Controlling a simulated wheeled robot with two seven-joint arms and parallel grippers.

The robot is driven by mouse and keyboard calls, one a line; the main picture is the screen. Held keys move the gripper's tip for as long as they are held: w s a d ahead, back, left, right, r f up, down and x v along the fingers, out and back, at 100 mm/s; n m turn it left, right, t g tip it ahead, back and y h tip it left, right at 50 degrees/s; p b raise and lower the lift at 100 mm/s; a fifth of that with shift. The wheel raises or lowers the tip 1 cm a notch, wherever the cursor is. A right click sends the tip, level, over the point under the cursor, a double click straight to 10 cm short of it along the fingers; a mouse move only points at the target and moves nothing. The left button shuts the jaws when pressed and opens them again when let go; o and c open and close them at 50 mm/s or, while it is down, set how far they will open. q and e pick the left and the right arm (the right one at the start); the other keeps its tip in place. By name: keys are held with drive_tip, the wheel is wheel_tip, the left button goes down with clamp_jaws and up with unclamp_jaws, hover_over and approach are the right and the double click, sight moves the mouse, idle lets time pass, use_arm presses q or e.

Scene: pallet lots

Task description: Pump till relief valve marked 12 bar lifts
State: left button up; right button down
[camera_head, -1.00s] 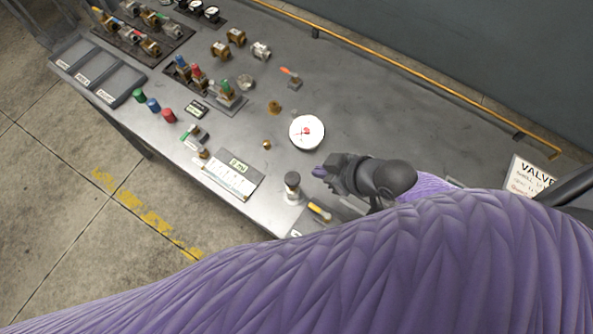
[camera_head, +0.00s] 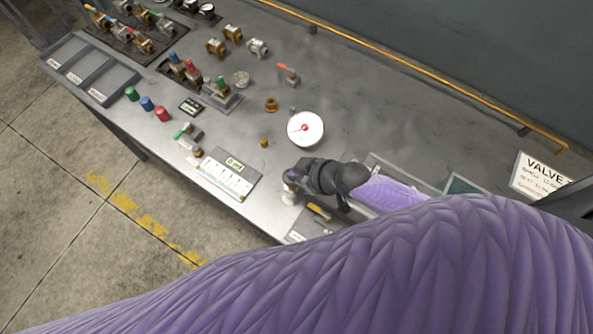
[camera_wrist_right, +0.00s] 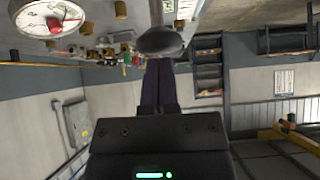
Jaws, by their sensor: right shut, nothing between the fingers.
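My right gripper (camera_head: 293,178) is shut and empty at the front edge of the bench, over the black-topped pump post whose pale base (camera_head: 288,198) shows below it. In the right wrist view the closed fingers (camera_wrist_right: 160,72) end just at a dark rounded knob (camera_wrist_right: 160,40); whether they touch it I cannot tell. The round white gauge (camera_head: 305,128) with a red centre lies beyond the gripper; it also shows in the wrist view (camera_wrist_right: 50,18). A valve stands in a grey fixture (camera_head: 228,101) farther left. No 12 bar marking is readable. My left gripper is out of view.
Several brass valves (camera_head: 216,47) and coloured valves (camera_head: 180,65) stand toward the back left. Green, blue and red caps (camera_head: 147,104) line the front edge beside grey trays (camera_head: 75,68). A white chart (camera_head: 225,176) and a yellow-handled tool (camera_head: 319,212) lie near the gripper.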

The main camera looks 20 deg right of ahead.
wheel_tip(320, 180, down, 4)
drive_tip(key=b, duration=0.3)
drive_tip(key=shift+b, duration=0.4)
drive_tip(key=shift+s+r, duration=0.1)
drive_tip(key=shift+s, duration=0.05)
wheel_tip(320, 180, up, 5)
drive_tip(key=p, duration=0.5)
drive_tip(key=shift+r, duration=0.15)
drive_tip(key=p+v, duration=0.2)
drive_tip(key=v, duration=0.7)
drive_tip(key=shift+d+p, duration=0.2)
drive_tip(key=shift+p, duration=0.1)
